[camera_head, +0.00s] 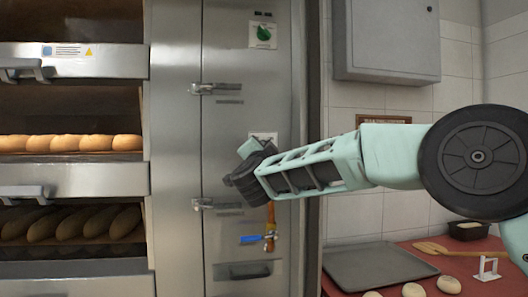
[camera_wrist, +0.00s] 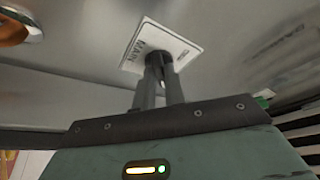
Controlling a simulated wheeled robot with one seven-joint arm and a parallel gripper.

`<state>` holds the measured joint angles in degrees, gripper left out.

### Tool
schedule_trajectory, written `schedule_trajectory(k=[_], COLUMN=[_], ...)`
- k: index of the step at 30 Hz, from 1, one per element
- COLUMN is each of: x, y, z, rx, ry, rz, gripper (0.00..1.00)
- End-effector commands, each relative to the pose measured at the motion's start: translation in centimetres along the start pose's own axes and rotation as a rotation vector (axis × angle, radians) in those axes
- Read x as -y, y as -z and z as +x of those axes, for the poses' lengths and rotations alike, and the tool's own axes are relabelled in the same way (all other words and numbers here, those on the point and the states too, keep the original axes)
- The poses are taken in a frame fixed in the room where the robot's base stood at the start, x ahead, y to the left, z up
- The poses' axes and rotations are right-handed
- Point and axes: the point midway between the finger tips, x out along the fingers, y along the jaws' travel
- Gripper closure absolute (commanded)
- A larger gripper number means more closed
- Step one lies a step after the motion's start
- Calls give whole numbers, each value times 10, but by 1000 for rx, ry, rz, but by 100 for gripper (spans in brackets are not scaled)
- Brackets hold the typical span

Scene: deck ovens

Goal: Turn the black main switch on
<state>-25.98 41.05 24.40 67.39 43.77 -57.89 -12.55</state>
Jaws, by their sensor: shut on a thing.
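The white MAIN plate (camera_wrist: 165,44) of the main switch is on the steel oven panel, right ahead of my gripper (camera_wrist: 159,76) in the wrist view. My two fingers are close together against the plate, shut on the black main switch (camera_wrist: 160,61), which shows only as a dark bit between the fingertips. In the head view only the top of the plate (camera_head: 263,135) shows above my gripper (camera_head: 247,163). The switch is hidden there, and its exact angle cannot be told.
A blue-handled valve (camera_head: 256,239) on a copper pipe is just below my gripper. A green round sign or knob (camera_head: 263,32) is above. Latches (camera_head: 213,89) stick out at left. Bread-filled decks are further left. A red table (camera_head: 443,262) with a tray and dough is lower right.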

Motion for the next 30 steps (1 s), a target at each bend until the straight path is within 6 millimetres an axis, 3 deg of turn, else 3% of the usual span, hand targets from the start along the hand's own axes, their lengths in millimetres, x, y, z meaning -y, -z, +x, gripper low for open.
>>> schedule_trajectory(k=[12, 13, 15, 25, 30], x=[-1, -1, -1, 0, 0], y=[-1, -1, -1, 0, -1], z=[0, 0, 0, -2, -20], rx=[1, 1, 1, 1, 1], ry=[-5, -5, -4, -3, -1], rz=[9, 9, 8, 7, 6], gripper=[100, 86, 66, 66, 66])
